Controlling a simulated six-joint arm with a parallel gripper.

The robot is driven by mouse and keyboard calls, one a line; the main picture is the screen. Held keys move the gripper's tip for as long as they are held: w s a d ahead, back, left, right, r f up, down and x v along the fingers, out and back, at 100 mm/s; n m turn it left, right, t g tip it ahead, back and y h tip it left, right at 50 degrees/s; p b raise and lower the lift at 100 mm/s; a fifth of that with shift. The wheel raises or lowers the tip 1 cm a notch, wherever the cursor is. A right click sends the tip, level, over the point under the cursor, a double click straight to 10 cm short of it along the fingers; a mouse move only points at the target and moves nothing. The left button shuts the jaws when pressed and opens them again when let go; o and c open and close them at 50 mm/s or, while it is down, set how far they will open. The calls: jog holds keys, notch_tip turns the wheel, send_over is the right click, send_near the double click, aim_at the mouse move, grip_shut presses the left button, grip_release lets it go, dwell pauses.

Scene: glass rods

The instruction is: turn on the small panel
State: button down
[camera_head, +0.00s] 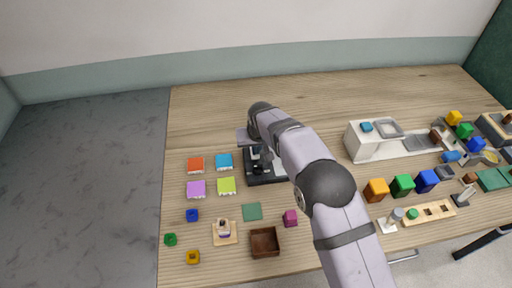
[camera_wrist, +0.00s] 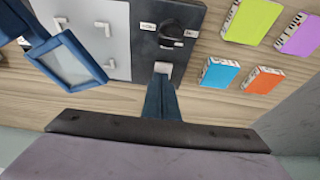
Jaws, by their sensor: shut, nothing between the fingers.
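The small panel is a dark plate with a round black knob and small white labels. It lies on the table partly behind my arm in the head view (camera_head: 262,179), and its black face fills the top middle of the wrist view (camera_wrist: 146,62). The knob (camera_wrist: 172,29) carries a bar across it, and the label text is too small to read. My gripper (camera_wrist: 162,70) is shut and empty, pointing at the panel just on the near side of the knob. I cannot tell whether the tips touch the panel. The gripper is mostly hidden by my arm in the head view.
Left of the panel lie orange (camera_head: 195,165), blue (camera_head: 225,161), purple (camera_head: 196,189) and lime (camera_head: 227,186) boxes. A pale board with white brackets (camera_wrist: 90,30) and a blue frame (camera_wrist: 68,60) adjoin the panel. A brown tray (camera_head: 265,243) stands in front.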

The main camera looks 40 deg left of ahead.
aim_at(257, 158)
jog(key=shift+s+d+f, duration=0.1)
jog(key=shift+d+f, duration=0.05)
notch_tip(257, 158, up, 4)
jog(key=shift+s+d+r+p, duration=0.1)
jog(key=shift+s+r+p, duration=0.05)
jog(key=shift+p, duration=1.1)
jog(key=shift+s+d+r+b, duration=0.1)
jog(key=shift+r+b, duration=0.2)
jog(key=shift+b, duration=0.15)
jog(key=b+v, duration=0.3)
jog(key=v, duration=0.6)
jog(key=shift+r, duration=0.15)
jog(key=shift+b, duration=0.3)
jog(key=shift+w+a+r+b, duration=0.15)
jog(key=shift+w+a+b, duration=0.15)
jog(key=shift+w+b, duration=0.55)
